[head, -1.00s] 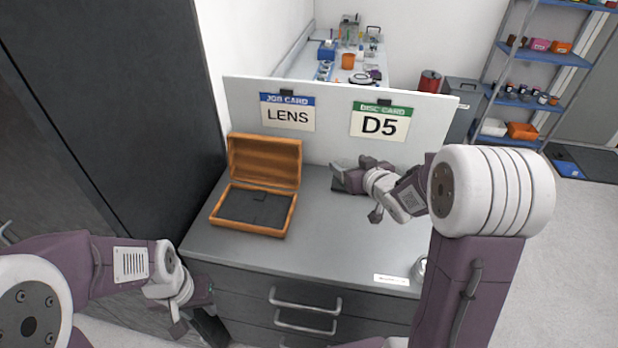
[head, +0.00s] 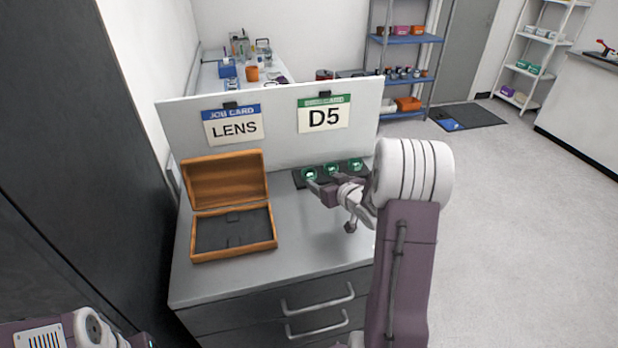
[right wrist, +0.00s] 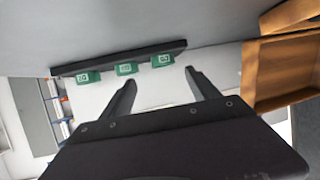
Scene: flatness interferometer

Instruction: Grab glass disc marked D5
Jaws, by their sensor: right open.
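Three green-marked pieces sit in a row on a dark rack at the back of the bench: a left one (head: 309,174), a middle one (head: 332,169) and a right one (head: 355,164). Their marks are too small to read. They also show in the right wrist view (right wrist: 126,69), along the dark rack (right wrist: 180,45). My right gripper (head: 314,186) is open and empty, just in front of the rack; its two fingers spread apart in the right wrist view (right wrist: 160,76). A card reading D5 (head: 324,118) hangs above. My left arm shows only at the bottom left corner.
An open wooden case (head: 228,250) with a dark lining stands left of the rack. A white panel (head: 280,142) with a LENS card (head: 233,128) rises behind. A dark cabinet (head: 60,130) bounds the left. The bench front is clear.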

